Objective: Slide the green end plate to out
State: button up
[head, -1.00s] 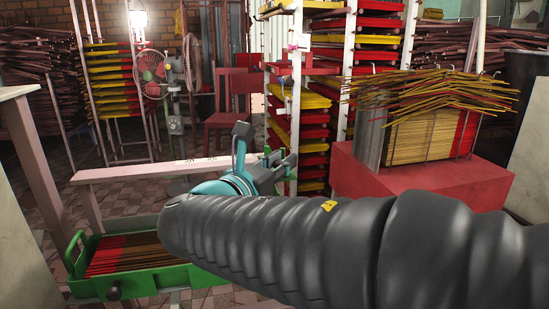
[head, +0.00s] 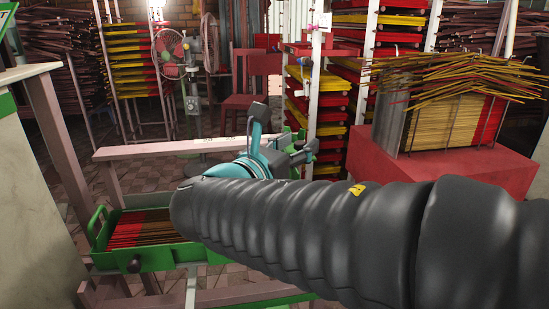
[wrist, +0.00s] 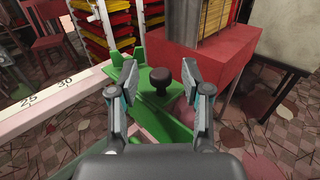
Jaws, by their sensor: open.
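In the wrist view a green plate (wrist: 150,101) with a dark round knob (wrist: 161,79) lies ahead of my gripper (wrist: 161,70); I take it as the end plate. The knob appears between the open fingers, apart from them, and nothing is held. In the head view my gripper (head: 284,130) is beyond the black arm sleeve, by the far end of the pale beam. Only slivers of green show behind it there, so the plate is mostly hidden.
A green tray (head: 171,257) of incense sticks with a dark knob is at the lower left. A pale beam (head: 170,149) crosses behind; its marks 25 and 30 show in the wrist view. A red block (head: 425,170) with a stick rack stands right. Racks stand behind.

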jog(key=v, duration=1)
jog(key=shift+s, duration=0.2)
jog(key=shift+a, duration=0.1)
